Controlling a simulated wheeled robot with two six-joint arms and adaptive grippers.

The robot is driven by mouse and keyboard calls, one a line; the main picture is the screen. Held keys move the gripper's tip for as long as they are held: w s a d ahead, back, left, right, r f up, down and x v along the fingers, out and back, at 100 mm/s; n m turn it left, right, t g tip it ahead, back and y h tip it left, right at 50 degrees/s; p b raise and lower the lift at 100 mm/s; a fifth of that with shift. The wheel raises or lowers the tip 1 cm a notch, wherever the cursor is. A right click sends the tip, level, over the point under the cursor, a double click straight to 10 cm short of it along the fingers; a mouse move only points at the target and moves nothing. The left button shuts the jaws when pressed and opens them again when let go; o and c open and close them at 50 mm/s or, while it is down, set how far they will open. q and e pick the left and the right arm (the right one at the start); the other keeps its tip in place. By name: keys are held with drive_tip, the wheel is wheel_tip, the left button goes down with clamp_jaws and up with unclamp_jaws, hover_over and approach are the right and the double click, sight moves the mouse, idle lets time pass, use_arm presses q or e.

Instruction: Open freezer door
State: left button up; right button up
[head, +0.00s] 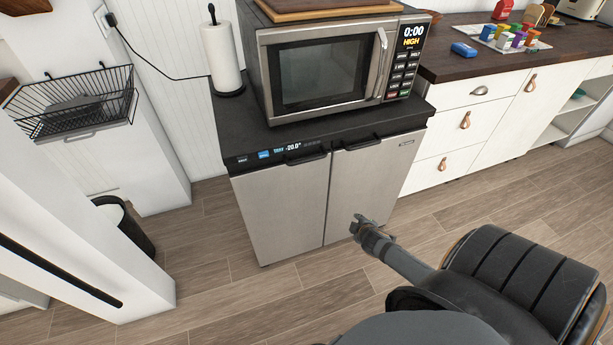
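A low freezer with two steel doors stands in the middle of the head view. Its left door (283,209) and right door (367,180) are both shut. Each has a dark handle along its top edge, the left handle (306,158) and the right handle (361,144). A display on the top front edge reads about -20.0°. My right gripper (362,224) is in front of the lower part of the right door, well below the handles. It appears to hold nothing, and its fingers are too small to tell open from shut. My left gripper is not in view.
A microwave (317,72) and a paper towel roll (221,58) stand on the freezer top. White cabinets (475,117) with a dark counter stand at the right. A black bin (127,222) and a wire basket (75,102) are at the left.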

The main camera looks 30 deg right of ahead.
drive_tip(key=w+a+r+n+t+b, duration=0.2)
drive_tip(key=w+r+n, duration=0.1)
drive_tip(key=w+r, duration=0.3)
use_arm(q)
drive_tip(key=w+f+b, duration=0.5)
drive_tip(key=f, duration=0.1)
use_arm(e)
drive_tip(key=n+t, duration=0.4)
drive_tip(key=t, duration=0.1)
approach(308, 161)
drive_tip(key=shift+y, duration=0.4)
drive_tip(key=b+x, duration=0.1)
drive_tip(key=x, duration=0.4)
drive_tip(key=b+x, duration=0.1)
drive_tip(key=x, duration=0.4)
drive_tip(key=shift+d, duration=0.25)
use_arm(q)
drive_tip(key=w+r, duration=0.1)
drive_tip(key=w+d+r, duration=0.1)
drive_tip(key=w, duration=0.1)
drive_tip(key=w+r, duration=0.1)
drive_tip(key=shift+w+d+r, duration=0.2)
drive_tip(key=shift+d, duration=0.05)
use_arm(e)
drive_tip(key=shift+w+d, duration=0.1)
drive_tip(key=shift+w, duration=0.25)
clamp_jaws()
